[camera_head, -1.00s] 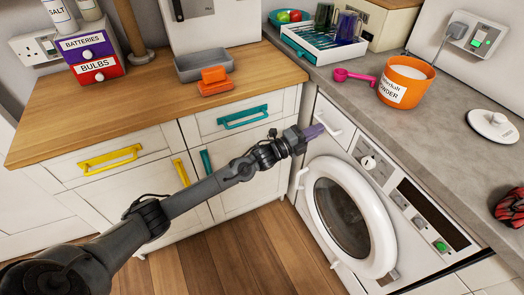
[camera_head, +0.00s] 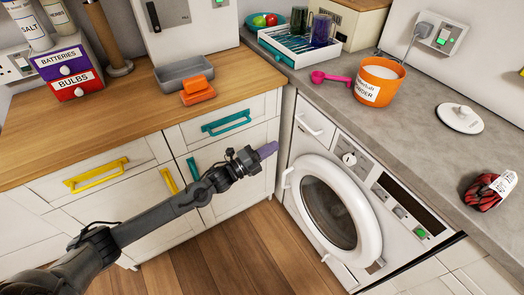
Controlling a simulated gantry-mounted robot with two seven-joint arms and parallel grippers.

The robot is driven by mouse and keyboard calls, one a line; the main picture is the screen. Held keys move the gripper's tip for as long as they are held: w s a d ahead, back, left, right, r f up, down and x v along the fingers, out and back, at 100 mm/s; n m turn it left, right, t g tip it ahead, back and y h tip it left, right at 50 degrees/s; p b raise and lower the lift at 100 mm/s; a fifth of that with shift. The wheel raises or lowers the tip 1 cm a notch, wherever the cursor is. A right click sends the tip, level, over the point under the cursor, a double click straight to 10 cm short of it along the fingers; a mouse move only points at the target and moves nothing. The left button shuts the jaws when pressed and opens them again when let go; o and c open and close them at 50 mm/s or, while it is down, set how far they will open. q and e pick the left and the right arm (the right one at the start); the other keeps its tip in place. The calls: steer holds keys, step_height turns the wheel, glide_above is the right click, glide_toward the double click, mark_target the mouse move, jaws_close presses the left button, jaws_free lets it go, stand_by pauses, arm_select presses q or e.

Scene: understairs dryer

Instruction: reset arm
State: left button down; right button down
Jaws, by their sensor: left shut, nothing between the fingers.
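My left arm comes in from the lower left. Its gripper (camera_head: 267,150) is shut and empty, with purplish fingertips. It hangs in front of the white cabinet (camera_head: 230,194), below the teal drawer handle (camera_head: 226,122) and left of the washing machine (camera_head: 336,203). It appears to touch nothing. My right gripper is not in view.
The washer's round door (camera_head: 330,212) looks closed. An orange powder tub (camera_head: 378,82), a pink scoop (camera_head: 331,78) and a white lid (camera_head: 459,117) are on the grey counter. A grey tray (camera_head: 184,73) and orange sponges (camera_head: 197,91) are on the wooden counter. The floor is clear.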

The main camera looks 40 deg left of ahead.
arm_select(q)
steer(key=s+d+f+n+p, duration=0.1)
steer(key=s+d+f+n, duration=0.1)
steer(key=s+f, duration=0.55)
steer(key=s+d+f+n+g+y+p, duration=0.2)
steer(key=s+d+n+g+y, duration=0.15)
steer(key=s+d+n, duration=0.55)
steer(key=s+r+n+g+y+p, duration=0.2)
steer(key=s+n+g+y, duration=0.2)
steer(key=s+n+g, duration=1.1)
steer(key=s+r+m+t+p, duration=0.3)
steer(key=r+m+p, duration=0.2)
steer(key=r+p, duration=3.1)
steer(key=shift+s+a+r+m+p, duration=0.2)
steer(key=shift+r+m+p, duration=0.15)
steer(key=shift+r, duration=0.2)
